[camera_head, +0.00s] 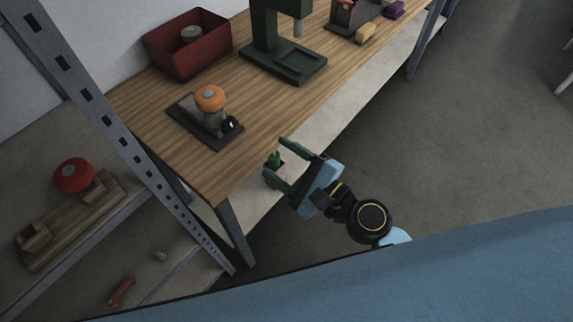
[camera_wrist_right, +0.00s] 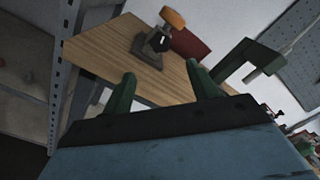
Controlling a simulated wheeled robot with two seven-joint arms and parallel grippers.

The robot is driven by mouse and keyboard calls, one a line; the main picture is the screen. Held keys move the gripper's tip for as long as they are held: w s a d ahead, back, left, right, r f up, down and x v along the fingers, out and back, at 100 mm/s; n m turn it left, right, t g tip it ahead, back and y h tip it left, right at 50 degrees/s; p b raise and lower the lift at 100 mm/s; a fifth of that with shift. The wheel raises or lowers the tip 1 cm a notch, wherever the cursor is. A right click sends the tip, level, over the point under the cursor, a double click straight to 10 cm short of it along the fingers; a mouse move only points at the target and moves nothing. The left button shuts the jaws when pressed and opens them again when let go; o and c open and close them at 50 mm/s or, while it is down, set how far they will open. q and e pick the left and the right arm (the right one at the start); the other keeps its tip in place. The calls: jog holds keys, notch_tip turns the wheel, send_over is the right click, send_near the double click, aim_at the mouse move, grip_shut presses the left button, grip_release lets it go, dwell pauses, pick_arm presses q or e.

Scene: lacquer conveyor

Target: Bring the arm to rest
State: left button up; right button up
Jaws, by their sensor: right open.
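My right gripper (camera_head: 276,160) has green fingers and a blue body. It is open and empty, held off the near edge of the wooden workbench (camera_head: 160,128). In the right wrist view its two green fingers (camera_wrist_right: 160,88) stand apart with the bench beyond them. An orange-topped device on a dark base plate (camera_head: 203,122) sits on the bench, clear of the gripper. It also shows in the right wrist view (camera_wrist_right: 153,42). My left gripper is not in either view.
A red bin (camera_head: 187,62) and a green press (camera_head: 284,62) stand on the bench. A metal rack post (camera_head: 107,115) rises at left, beside a shelf holding a wooden block with a red knob (camera_head: 73,174). Grey floor (camera_head: 460,130) at right is open.

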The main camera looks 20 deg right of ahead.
jog(key=shift+s+d, duration=0.25)
jog(key=shift+s, duration=0.2)
jog(key=s+d+f+n+g+h, duration=0.2)
jog(key=f+n, duration=0.1)
jog(key=f, duration=0.7)
jog(key=s+d+f+n+g+h, duration=0.2)
jog(key=s+d+f+n, duration=0.1)
jog(key=f, duration=0.7)
jog(key=s+d+f+n+g+h, duration=0.2)
jog(key=f+n, duration=0.1)
jog(key=f, duration=0.7)
jog(key=s+d+f+n+g+h, duration=0.2)
jog(key=s+f+n, duration=0.4)
jog(key=s+f, duration=0.3)
jog(key=s+d+f+n+g+h, duration=0.2)
jog(key=s+d+f+n+g, duration=0.3)
jog(key=s, duration=1.1)
notch_tip(320, 180, down, 4)
jog(key=shift+s+d+r+n+g+h, duration=0.2)
jog(key=shift+d+n+g+h, duration=0.1)
jog(key=shift+d+n, duration=0.7)
